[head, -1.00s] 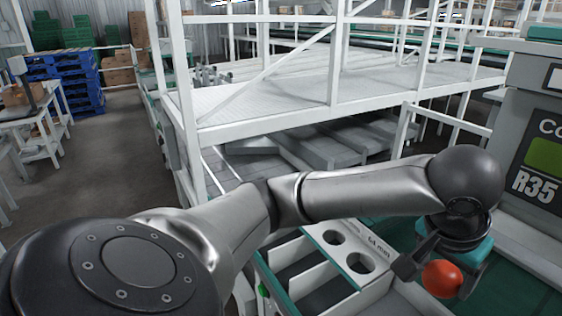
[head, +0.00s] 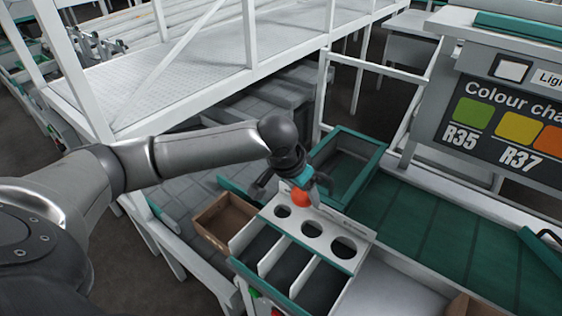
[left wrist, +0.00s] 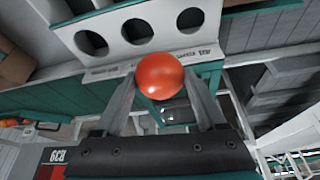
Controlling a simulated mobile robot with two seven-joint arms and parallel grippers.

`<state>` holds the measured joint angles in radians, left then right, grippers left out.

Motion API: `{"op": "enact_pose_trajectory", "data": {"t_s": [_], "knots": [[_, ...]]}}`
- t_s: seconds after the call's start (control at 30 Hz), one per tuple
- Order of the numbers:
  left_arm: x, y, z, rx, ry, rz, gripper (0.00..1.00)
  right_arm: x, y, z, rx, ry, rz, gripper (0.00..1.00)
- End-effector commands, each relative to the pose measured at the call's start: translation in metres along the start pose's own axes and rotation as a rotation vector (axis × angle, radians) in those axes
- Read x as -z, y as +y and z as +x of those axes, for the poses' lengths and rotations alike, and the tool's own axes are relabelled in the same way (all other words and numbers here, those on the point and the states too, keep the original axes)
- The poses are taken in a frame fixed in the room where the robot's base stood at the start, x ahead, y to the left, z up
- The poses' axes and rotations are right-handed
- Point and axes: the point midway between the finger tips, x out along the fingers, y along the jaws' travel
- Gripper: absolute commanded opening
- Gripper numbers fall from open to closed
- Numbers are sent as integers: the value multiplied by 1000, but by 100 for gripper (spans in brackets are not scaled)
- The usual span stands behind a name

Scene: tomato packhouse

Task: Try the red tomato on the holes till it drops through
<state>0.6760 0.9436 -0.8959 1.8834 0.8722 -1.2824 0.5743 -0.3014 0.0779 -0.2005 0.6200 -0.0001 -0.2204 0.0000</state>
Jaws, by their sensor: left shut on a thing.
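The red tomato (head: 301,198) is held between the fingertips of my left gripper (head: 298,188), which is shut on it. In the left wrist view the round, smooth tomato (left wrist: 160,76) sits between both fingers. A white board (head: 327,240) has three round holes of growing size: the small hole (head: 283,211), the middle hole (head: 312,228) and the large hole (head: 343,247). The tomato is at the board's lettered back edge, near the small and middle holes, and not in any hole. Its exact height above the board cannot be told. My right gripper is not in view.
Dividers (head: 270,250) form open bins in front of the board. A cardboard box (head: 222,222) stands to its left. A green-rimmed tray (head: 350,160) lies behind, a green belt (head: 440,230) to the right. The colour chart panel (head: 500,120) stands at the back right.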

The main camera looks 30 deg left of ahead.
Motion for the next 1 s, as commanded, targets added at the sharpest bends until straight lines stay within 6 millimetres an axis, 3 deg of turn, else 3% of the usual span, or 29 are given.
{"op": "enact_pose_trajectory", "data": {"t_s": [0.03, 0.1, 0.4, 0.67, 1.0], "knots": [[0, -13, -7, 1, -6, 6, 46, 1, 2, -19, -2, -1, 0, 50], [-2, -25, -5, -7, -5, 23, 46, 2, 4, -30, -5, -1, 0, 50], [-11, -54, -1, -25, 0, 62, 46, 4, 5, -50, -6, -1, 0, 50], [-15, -55, 8, -28, 2, 65, 46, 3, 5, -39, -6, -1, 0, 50], [-24, -54, 30, -27, 2, 66, 46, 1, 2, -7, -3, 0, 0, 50]]}}
